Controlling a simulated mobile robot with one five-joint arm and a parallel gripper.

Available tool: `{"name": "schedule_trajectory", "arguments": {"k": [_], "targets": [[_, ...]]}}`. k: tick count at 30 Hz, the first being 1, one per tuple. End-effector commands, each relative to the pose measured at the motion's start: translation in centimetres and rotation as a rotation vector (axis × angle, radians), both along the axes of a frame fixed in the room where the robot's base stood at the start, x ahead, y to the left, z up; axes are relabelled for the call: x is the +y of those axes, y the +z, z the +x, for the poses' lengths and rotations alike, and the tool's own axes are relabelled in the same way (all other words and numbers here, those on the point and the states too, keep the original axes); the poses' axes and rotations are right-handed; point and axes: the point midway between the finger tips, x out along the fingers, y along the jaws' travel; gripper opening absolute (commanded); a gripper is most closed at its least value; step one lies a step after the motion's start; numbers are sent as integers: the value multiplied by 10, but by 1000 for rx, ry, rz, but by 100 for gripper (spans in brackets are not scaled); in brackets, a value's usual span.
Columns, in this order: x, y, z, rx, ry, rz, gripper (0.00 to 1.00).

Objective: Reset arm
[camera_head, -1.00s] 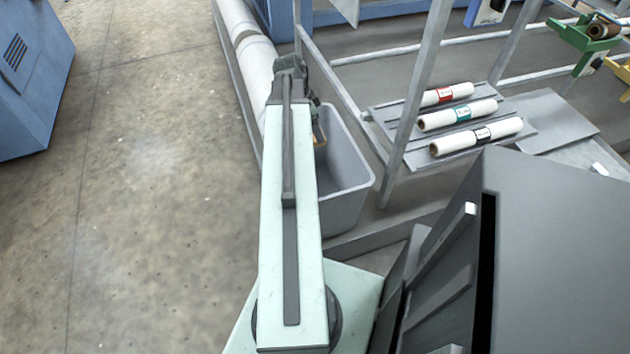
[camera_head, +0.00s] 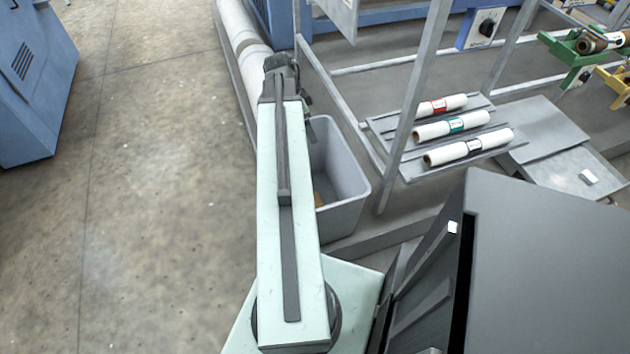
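My pale green arm (camera_head: 290,230) reaches from the bottom of the view toward the top, over the left edge of a grey bin. Its dark end joint (camera_head: 280,72) is at the far end of the arm. The gripper's fingers are hidden behind the arm and joint, so I cannot tell whether they are open or shut. I see nothing held.
The grey bin (camera_head: 345,212) stands right of my arm. Several white rolls, one with a green label (camera_head: 450,127), lie on a rack shelf (camera_head: 408,170). A blue cabinet (camera_head: 30,85) stands at left. The concrete floor (camera_head: 160,200) between is clear.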

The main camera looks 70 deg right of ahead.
Motion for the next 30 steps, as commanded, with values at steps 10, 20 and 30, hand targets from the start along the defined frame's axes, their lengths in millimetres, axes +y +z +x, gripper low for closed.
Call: {"name": "schedule_trajectory", "arguments": {"k": [10, 20, 30], "targets": [[0, -1, -1, 0, -1, 0, 93], [10, -1, 26, 0, 47, 0, 93], [178, -3, 245, -18, 519, 23, 93]]}}
